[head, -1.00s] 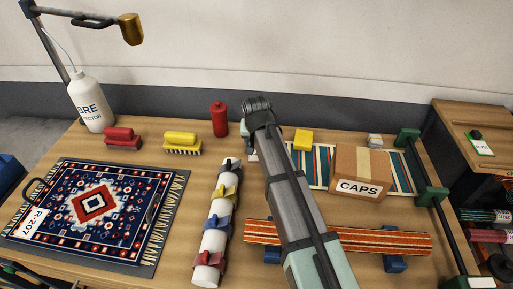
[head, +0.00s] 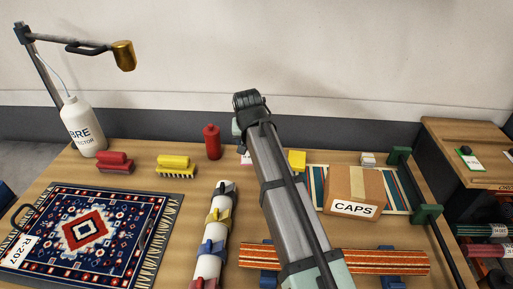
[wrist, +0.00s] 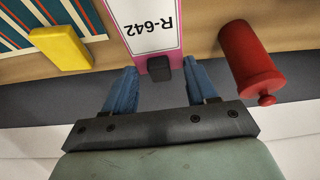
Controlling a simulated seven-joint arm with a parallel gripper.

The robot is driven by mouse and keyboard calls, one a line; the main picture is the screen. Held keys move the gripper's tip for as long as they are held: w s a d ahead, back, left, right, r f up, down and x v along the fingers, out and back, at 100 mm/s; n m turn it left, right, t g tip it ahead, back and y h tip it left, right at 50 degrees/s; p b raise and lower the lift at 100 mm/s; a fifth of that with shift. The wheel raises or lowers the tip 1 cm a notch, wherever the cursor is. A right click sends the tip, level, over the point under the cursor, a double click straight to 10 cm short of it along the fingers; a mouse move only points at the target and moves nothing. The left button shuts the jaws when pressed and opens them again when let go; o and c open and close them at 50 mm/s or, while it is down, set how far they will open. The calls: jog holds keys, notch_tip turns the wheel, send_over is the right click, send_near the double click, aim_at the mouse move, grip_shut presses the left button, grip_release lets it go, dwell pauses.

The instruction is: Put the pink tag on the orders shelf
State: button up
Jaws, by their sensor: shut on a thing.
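The pink tag (wrist: 148,25) is a white card with a pink border, marked R-642, with a dark block (wrist: 160,68) at its near end. In the wrist view my gripper (wrist: 161,80) has its two blue fingers on either side of this block and is shut on it.
A red bottle (head: 212,142) and a yellow block (head: 297,161) flank the tag. The CAPS box (head: 354,191) sits on a striped rug to the right, near a green-ended rail (head: 427,214). A clamped white roll (head: 213,235) and a patterned rug (head: 85,235) lie left.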

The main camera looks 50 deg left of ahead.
jog(key=shift+r, duration=0.55)
jog(key=w+d+m+h, duration=0.1)
jog(key=w+d, duration=0.4)
jog(key=w, duration=0.3)
jog(key=w+d+m, duration=0.2)
jog(key=w+d, duration=0.3)
jog(key=w, duration=0.3)
notch_tip(320, 180, up, 13)
jog(key=n, duration=0.2)
send_over(485, 150)
jog(key=d, duration=0.1)
jog(key=shift+y, duration=0.3)
jog(key=shift+s+f, duration=0.2)
jog(key=shift+f, duration=2.25)
jog(key=shift+s+f, duration=0.2)
jog(key=shift+f, duration=2.2)
